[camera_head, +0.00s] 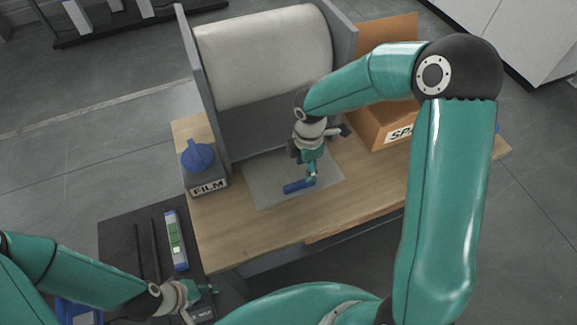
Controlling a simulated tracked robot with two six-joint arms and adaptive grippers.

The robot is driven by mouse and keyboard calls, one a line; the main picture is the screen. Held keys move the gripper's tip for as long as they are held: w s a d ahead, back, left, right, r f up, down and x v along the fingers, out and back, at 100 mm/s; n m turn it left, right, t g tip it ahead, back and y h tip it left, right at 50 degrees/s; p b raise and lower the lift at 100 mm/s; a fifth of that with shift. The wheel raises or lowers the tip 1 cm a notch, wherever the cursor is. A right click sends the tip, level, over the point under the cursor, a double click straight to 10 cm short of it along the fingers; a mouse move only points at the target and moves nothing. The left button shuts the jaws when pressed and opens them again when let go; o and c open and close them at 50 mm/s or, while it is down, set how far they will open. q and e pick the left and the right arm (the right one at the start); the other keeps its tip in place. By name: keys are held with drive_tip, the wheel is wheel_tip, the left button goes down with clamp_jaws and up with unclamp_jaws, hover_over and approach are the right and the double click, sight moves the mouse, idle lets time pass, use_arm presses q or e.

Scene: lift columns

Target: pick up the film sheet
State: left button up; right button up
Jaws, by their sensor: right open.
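The film sheet (262,188) appears to be the pale grey, flat sheet on the wooden table in front of the large white roll. My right gripper (312,172) is over the sheet's right half, pointing down, and open. A short blue bar (298,186) lies at its fingertips, over the sheet; I cannot tell whether the fingers touch it. My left gripper (207,291) is at the lower left, by the dark side surface, away from the sheet. Its fingers are too small to tell open from shut.
The white roll (263,55) stands between grey side panels behind the sheet. An orange-brown box (385,127) is at right. The table's front (240,240) is clear.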

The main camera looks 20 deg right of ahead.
sight(303, 181)
wheel_tip(303, 181, down, 3)
drive_tip(key=shift+f, duration=0.2)
drive_tip(key=shift+w+a+f, duration=0.1)
drive_tip(key=shift+f, duration=1.25)
drive_tip(key=shift+w+f, duration=0.1)
drive_tip(key=shift+f, duration=1.25)
clamp_jaws()
